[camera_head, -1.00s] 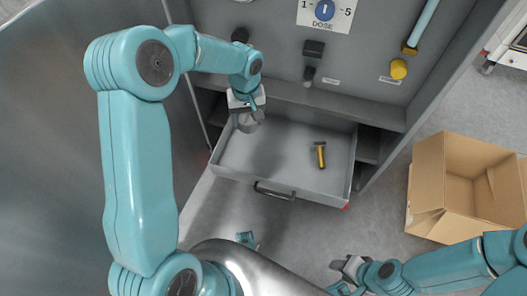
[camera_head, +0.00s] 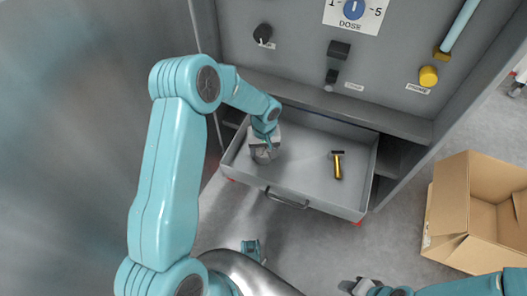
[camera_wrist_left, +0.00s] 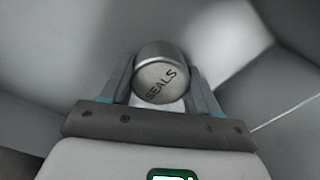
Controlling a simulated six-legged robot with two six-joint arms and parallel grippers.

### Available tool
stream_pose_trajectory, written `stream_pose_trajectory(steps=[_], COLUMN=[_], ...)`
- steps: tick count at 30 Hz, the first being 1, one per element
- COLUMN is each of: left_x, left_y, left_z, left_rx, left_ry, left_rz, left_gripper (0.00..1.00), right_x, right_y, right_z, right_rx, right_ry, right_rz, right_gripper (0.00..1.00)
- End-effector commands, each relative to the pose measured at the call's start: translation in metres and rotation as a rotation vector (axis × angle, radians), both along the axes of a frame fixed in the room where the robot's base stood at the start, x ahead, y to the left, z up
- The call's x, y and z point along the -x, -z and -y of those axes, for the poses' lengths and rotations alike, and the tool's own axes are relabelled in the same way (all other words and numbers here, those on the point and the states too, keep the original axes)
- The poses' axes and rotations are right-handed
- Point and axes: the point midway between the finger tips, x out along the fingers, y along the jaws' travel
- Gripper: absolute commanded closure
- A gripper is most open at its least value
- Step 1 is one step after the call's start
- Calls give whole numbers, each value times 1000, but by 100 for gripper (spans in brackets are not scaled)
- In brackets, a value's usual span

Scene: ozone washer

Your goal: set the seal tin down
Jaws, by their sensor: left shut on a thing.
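The seal tin (camera_wrist_left: 157,80) is a short round metal tin with "SEALS" on its lid. In the left wrist view it sits between the two fingers of my left gripper (camera_wrist_left: 158,92), which is shut on it. In the head view my left gripper (camera_head: 264,150) is at the left end of the open drawer (camera_head: 310,182), with the grey tin (camera_head: 263,157) below it. I cannot tell whether the tin touches the drawer floor. My right gripper (camera_head: 362,287) is at the bottom edge, partly cut off, and its fingers are unclear.
A yellow and black tool (camera_head: 337,166) lies in the drawer to the right of the tin. The drawer floor between them is clear. The drawer handle (camera_head: 287,198) is at the front. An open cardboard box (camera_head: 450,200) stands on the floor at right.

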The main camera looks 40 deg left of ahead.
Motion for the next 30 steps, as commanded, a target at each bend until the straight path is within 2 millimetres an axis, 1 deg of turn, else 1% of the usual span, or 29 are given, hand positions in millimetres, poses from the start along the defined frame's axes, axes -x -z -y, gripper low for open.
stream_pose_trajectory(steps=[2, 6, 7, 8, 9, 17, 20, 23, 30], left_x=[0, 0, 0, 0, 0, 0, 0, -1, -1], left_y=[-1, 4, 2, 2, 2, 1, -6, -24, -81], left_z=[0, 0, 0, 0, 0, 0, 0, 0, 1], left_rx=[0, 0, 0, 0, 0, 1, 0, -1, -1], left_ry=[0, 0, 0, 0, 0, 0, 0, -1, 0], left_rz=[0, 0, 0, 0, 0, -1, 0, 2, 2], left_gripper=[71, 71, 30, 20, 13, 13, 13, 13, 13], right_x=[0, -1, -1, -1, -1, -1, 0, 1, 4], right_y=[0, 5, 3, 2, 2, 2, -4, -10, -29], right_z=[0, 1, 1, 1, 1, 0, 0, -1, -4], right_rx=[0, 0, 0, 0, 0, 0, 0, 0, -4], right_ry=[0, 2, 2, 2, 2, 2, -1, -6, -18], right_rz=[0, 2, 2, 2, 2, 2, -1, -2, -7], right_gripper=[57, 57, 57, 57, 57, 57, 57, 57, 57])
